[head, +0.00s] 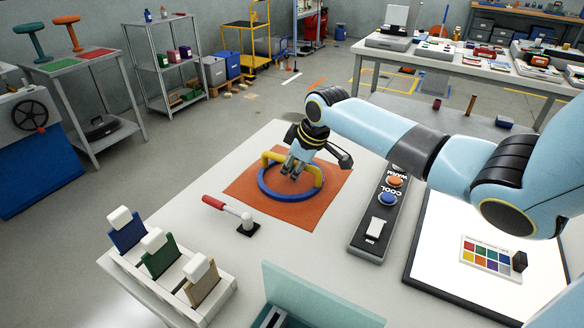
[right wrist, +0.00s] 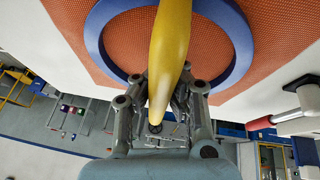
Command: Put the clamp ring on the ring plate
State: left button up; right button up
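The clamp ring, a blue ring (head: 264,190) with a yellow arched handle (head: 318,174), is over an orange square mat (head: 318,207) on the white table. It appears to lie flat; I cannot tell if it touches the mat. No separate ring plate can be made out. My right gripper (head: 294,168) points down at the handle. In the right wrist view the yellow handle (right wrist: 172,45) runs between the fingers (right wrist: 168,92), with the blue ring (right wrist: 240,38) behind. Whether the fingers press on the handle is unclear. My left gripper is not in view.
A rack with blue, green and tan pieces (head: 192,290) is at the front left. A control box (head: 382,210) and a light panel (head: 480,292) are at the right.

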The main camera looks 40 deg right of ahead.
jog(key=o, duration=0.5)
jog(key=shift+f, duration=0.1)
jog(key=p+v, duration=0.1)
jog(key=v, duration=1.2)
jog(key=shift+w+r, duration=0.2)
jog(key=shift+r+p, duration=0.1)
jog(key=shift+p, duration=0.2)
